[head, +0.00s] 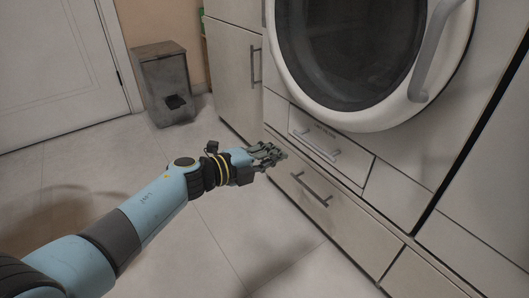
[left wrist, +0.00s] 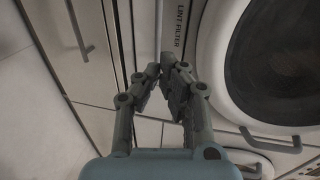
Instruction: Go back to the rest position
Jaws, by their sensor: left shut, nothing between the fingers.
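My left arm reaches in from the lower left in the head view. Its gripper (head: 277,155) is in front of the cabinet drawers below the round machine door. In the left wrist view the fingers of the left gripper (left wrist: 167,68) are closed together, with nothing held. The fingers appear against the drawer fronts; whether they touch is not clear. My right gripper is not in either view.
The washer or dryer (head: 466,40) with a round glass door stands at the upper right. Drawers with metal handles (head: 312,190) lie below it. A grey metal bin (head: 166,82) stands by the white door (head: 55,60). The tiled floor (head: 110,165) is clear.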

